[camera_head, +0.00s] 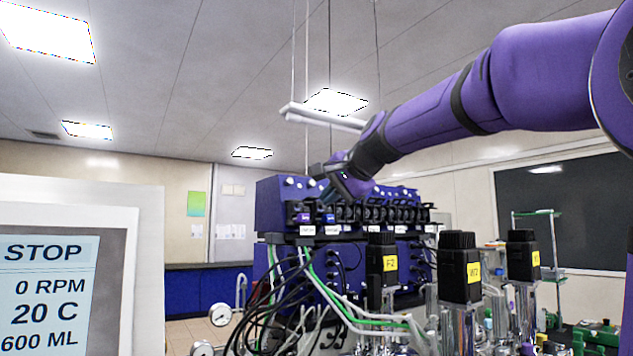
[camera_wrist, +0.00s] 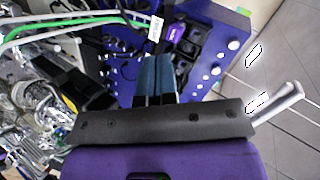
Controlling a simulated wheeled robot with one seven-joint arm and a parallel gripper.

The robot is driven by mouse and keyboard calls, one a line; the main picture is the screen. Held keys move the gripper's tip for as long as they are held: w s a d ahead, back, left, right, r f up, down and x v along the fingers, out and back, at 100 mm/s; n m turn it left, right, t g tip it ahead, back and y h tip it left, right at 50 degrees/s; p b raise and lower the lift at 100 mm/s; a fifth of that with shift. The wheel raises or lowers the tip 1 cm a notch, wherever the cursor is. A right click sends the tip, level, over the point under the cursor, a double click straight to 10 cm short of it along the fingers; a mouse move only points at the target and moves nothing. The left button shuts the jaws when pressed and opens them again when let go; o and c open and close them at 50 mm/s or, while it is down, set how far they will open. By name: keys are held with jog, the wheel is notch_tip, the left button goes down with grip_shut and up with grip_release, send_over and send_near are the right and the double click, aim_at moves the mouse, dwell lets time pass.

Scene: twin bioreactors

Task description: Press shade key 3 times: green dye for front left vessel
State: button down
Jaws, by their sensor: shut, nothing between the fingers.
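The blue control unit (camera_head: 275,205) stands mid-picture with a row of black pump modules (camera_head: 375,214) along its front. Two modules at the left carry small lit displays, one purple (camera_head: 304,217) and one blue (camera_head: 330,218). My gripper (camera_head: 325,193) is at the upper left of this row. In the wrist view my gripper (camera_wrist: 157,60) shows shut and empty, its tips close to the modules and a purple display (camera_wrist: 174,33). I cannot tell which key is the shade key, or whether the tips touch anything. Black-topped vessel motors with yellow labels (camera_head: 390,263) stand in front; I cannot tell which is front left.
A screen (camera_head: 48,290) at the left reads STOP, 0 RPM, 20 C, 600 ML. Green, white and black tubes (camera_head: 315,280) hang before the unit. More labelled motors (camera_head: 460,266) stand to the right. Floor shows at the left.

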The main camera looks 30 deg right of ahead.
aim_at(312, 183)
jog(key=w+d+r+m+t+h, duration=0.1)
jog(key=w+d+r+m+t, duration=0.2)
jog(key=d+r, duration=0.6)
jog(key=w+r+m, duration=0.1)
jog(key=w+m, duration=0.1)
jog(key=w, duration=0.1)
jog(key=shift+w+d+r, duration=0.2)
jog(key=shift+r, duration=0.15)
jog(key=shift+w, duration=0.1)
jog(key=x, duration=1.3)
jog(key=shift+w+f, duration=0.2)
jog(key=shift+w, duration=0.15)
